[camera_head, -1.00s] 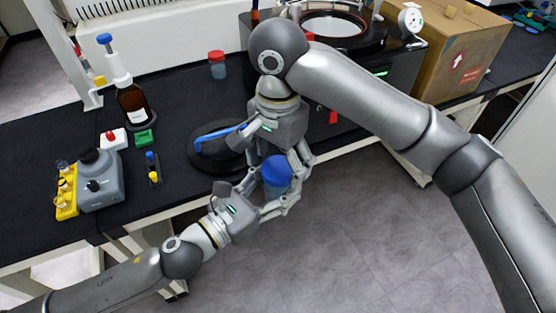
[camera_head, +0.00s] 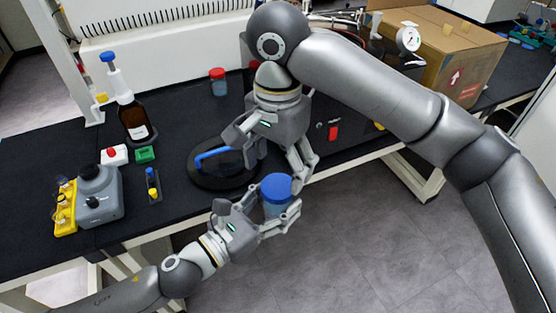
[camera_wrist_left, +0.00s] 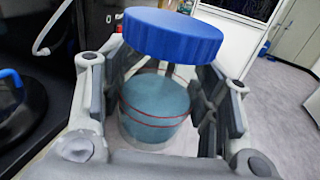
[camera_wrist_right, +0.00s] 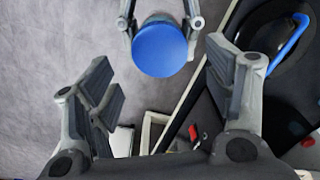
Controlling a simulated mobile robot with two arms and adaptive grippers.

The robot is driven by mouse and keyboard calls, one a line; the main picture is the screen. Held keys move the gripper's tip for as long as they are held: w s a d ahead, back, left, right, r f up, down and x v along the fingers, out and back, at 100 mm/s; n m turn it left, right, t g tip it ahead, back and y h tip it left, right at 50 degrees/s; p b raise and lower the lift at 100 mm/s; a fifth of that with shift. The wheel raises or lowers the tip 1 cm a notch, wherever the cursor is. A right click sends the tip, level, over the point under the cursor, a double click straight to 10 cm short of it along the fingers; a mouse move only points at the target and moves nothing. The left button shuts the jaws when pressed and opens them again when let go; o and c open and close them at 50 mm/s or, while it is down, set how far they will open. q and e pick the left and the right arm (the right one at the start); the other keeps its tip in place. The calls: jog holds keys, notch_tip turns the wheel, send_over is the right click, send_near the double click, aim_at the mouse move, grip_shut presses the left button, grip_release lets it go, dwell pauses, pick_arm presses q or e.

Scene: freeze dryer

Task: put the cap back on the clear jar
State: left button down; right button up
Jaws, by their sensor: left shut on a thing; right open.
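The clear jar (camera_head: 275,209) holds bluish contents and is held upright beyond the bench's front edge. It shows between my left fingers in the left wrist view (camera_wrist_left: 155,110). The wide blue cap (camera_head: 276,186) sits over the jar's mouth; it also shows in the left wrist view (camera_wrist_left: 173,36) and from above in the right wrist view (camera_wrist_right: 160,48). I cannot tell whether it is screwed tight. My left gripper (camera_head: 262,217) is shut on the jar's sides below the cap. My right gripper (camera_head: 275,150) is open and empty, above and apart from the cap.
A round black lid with a blue handle (camera_head: 212,154) lies on the black bench (camera_head: 185,100) behind the grippers. A red-capped jar (camera_head: 218,84), a brown dispenser bottle (camera_head: 133,117) and a grey mixer (camera_head: 98,196) stand on it. Open floor (camera_head: 350,240) lies in front.

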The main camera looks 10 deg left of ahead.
aim_at(278, 185)
jog(key=n, duration=0.3)
jog(key=r+n, duration=0.1)
jog(key=n, duration=0.2)
jog(key=shift+a+n, duration=0.1)
jog(key=shift+n, duration=0.3)
jog(key=n, duration=0.5)
jog(key=shift+r, duration=0.35)
jog(key=n, duration=0.4)
jog(key=r+n, duration=0.1)
jog(key=n, duration=0.8)
jog(key=shift+r+n, duration=0.4)
jog(key=shift+f, duration=4)
jog(key=shift+c, duration=0.2)
jog(key=c, duration=1)
